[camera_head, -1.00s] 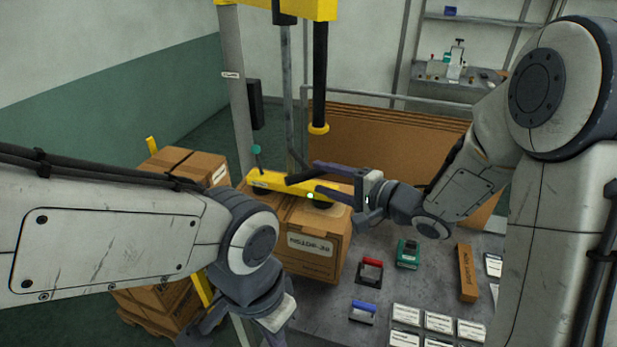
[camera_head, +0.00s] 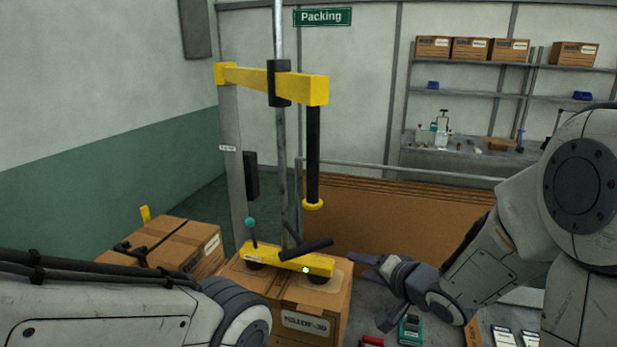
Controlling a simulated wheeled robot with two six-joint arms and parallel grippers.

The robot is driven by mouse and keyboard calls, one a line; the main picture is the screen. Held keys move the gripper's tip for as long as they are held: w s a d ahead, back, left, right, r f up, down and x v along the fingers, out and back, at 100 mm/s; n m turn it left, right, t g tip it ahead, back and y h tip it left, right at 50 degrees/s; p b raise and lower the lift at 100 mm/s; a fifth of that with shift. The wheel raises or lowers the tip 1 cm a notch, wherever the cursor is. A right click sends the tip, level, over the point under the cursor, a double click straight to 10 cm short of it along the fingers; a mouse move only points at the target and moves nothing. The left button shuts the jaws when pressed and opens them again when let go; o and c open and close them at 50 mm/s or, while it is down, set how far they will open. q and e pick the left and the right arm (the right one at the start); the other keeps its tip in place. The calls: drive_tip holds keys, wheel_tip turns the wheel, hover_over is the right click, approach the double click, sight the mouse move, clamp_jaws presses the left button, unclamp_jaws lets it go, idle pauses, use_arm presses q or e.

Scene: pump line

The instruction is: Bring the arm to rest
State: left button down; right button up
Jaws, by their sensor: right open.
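My right gripper (camera_head: 364,266) is open and empty. It points left, beside the right end of the yellow lifter bar (camera_head: 290,259) and apart from its black handle (camera_head: 306,246). The bar sits on a closed carton (camera_head: 308,321) with a printed label, and a small green light shows on the bar. My right arm comes in from the right edge. My left arm crosses the lower left corner; its gripper is outside the picture.
The yellow-topped hoist post (camera_head: 232,130) and hanging black tube (camera_head: 313,155) stand behind the carton. More cartons (camera_head: 170,242) are at left. A green device (camera_head: 411,330) and a red-handled tool (camera_head: 372,341) lie on the table. Brown boards (camera_head: 400,215) stand behind.

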drive_tip(key=s+d+f+n+g+h, duration=0.3)
drive_tip(key=s+f+g, duration=0.1)
drive_tip(key=s, duration=0.3)
drive_tip(key=s+d+f+n+g+h, duration=0.3)
drive_tip(key=s+f+g, duration=0.1)
drive_tip(key=s, duration=0.3)
drive_tip(key=s+a+r+n+g+y+b, duration=0.1)
drive_tip(key=s+a+r+n+g+b, duration=0.1)
drive_tip(key=s+a+n, duration=0.6)
drive_tip(key=s+a+g+b, duration=0.1)
drive_tip(key=s+a, duration=0.5)
drive_tip(key=s, duration=0.1)
drive_tip(key=shift+s+r+y, duration=0.15)
drive_tip(key=shift+s+y, duration=0.05)
drive_tip(key=shift+y, duration=0.1)
idle(0.5)
